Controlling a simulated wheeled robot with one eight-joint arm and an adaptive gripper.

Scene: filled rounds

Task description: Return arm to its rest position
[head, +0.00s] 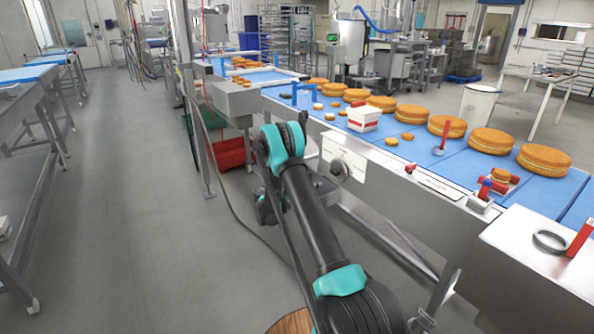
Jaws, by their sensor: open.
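My arm (312,220) rises from the bottom of the head view, black with teal joint covers. It reaches up to a bent teal elbow (284,146) in front of the conveyor's near side. A dark part of my arm shows below and left of the elbow, partly hidden behind the upper link. I cannot make out any gripper fingers, and nothing held by my arm is visible.
A blue conveyor belt (468,165) with several round filled cakes (543,160) and a white-and-red box (363,117) runs along the right. A red crate (232,153) stands on the floor beyond my elbow. Steel tables (40,150) line the left; the floor (130,220) between is clear.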

